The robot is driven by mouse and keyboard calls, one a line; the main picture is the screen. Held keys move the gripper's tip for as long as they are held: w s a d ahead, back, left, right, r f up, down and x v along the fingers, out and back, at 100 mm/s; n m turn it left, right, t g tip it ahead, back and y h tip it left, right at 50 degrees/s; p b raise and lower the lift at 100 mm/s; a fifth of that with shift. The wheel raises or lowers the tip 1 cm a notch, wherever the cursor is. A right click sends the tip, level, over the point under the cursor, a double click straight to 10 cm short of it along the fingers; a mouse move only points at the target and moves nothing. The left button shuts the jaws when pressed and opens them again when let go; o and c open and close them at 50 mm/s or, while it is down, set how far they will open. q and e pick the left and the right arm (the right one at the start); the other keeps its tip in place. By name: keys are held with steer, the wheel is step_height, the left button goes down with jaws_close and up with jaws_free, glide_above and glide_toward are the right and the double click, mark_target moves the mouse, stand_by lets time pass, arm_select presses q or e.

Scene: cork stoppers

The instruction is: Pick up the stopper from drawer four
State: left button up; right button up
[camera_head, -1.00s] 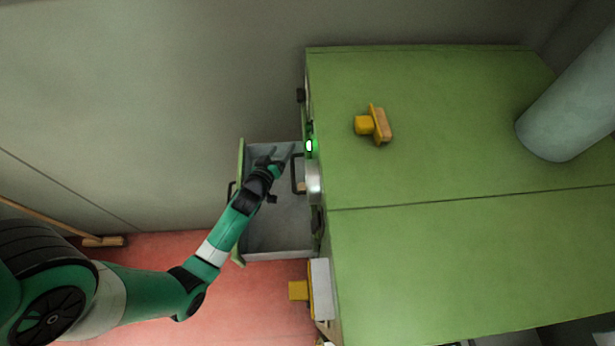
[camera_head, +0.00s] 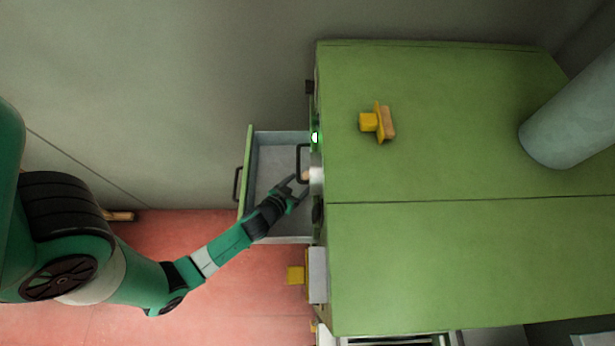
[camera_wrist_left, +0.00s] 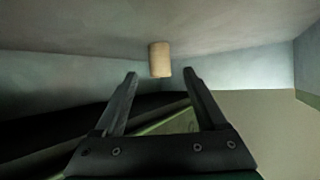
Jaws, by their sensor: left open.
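The cork stopper (camera_wrist_left: 160,60) is a small tan cylinder inside the open drawer. In the left wrist view it shows just beyond and between my fingertips, apart from them. The open drawer (camera_head: 247,160) is grey inside with a green front and sticks out left from the cabinet. My left gripper (camera_head: 297,187) is open and empty over the drawer; its two fingers also show in the left wrist view (camera_wrist_left: 162,76). My right gripper is not in view.
The green cabinet (camera_head: 450,130) fills the right side. A yellow and tan block (camera_head: 378,122) lies on its top, and another yellow piece (camera_head: 296,275) sticks out below the drawer. A grey cylinder (camera_head: 565,110) stands at the right. The red floor (camera_head: 220,290) is open at lower left.

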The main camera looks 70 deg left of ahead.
mark_target(307, 176)
arm_select(q)
steer(key=x, duration=0.5)
steer(key=shift+w+r, duration=0.1)
steer(key=shift+w, duration=0.05)
jaws_close()
